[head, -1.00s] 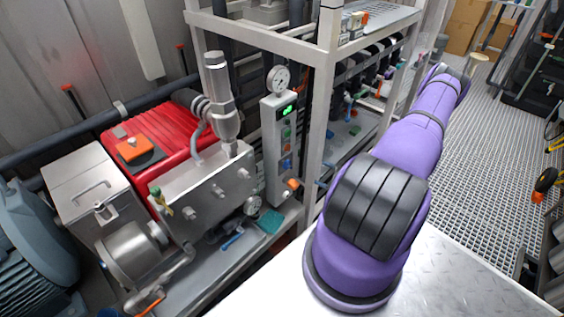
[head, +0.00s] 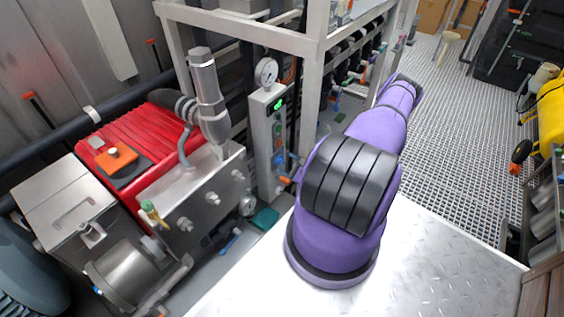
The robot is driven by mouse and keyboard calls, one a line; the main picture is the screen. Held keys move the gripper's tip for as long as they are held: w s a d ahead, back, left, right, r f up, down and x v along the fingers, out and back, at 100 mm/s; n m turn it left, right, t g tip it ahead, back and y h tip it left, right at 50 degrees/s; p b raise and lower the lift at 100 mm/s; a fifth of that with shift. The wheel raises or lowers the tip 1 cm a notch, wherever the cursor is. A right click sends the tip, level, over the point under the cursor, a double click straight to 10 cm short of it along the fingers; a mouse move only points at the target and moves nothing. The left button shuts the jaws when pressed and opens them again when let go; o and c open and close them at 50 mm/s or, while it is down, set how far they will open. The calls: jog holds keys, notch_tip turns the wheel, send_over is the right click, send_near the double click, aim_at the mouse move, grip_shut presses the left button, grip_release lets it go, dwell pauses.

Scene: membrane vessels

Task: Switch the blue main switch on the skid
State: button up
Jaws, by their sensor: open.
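The blue main switch (head: 280,159) is a small blue part low on the front of a narrow grey control box (head: 266,150) on the skid. Above it on the box are a lit green display (head: 279,104) and small green buttons. An orange-tipped part (head: 285,180) sits just below the switch. The switch is too small to tell its position. My purple arm stands to the right of the box and reaches away toward the back. My gripper is not in view.
A red pump (head: 140,145) with a steel block and upright cylinder (head: 209,95) stands left of the box. A light frame post (head: 311,110) rises just right of the box. Grating floor (head: 450,110) lies open at right, with a yellow object (head: 551,110) at its edge.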

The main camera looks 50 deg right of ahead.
jog(key=shift+w, duration=1.3)
jog(key=shift+a, duration=0.1)
jog(key=shift+c, duration=0.3)
jog(key=c, duration=0.8)
jog(key=shift+m, duration=0.3)
jog(key=m, duration=0.5)
jog(key=shift+d+r, duration=0.1)
jog(key=shift+d, duration=0.25)
jog(key=m, duration=0.6)
jog(key=shift+d, duration=0.3)
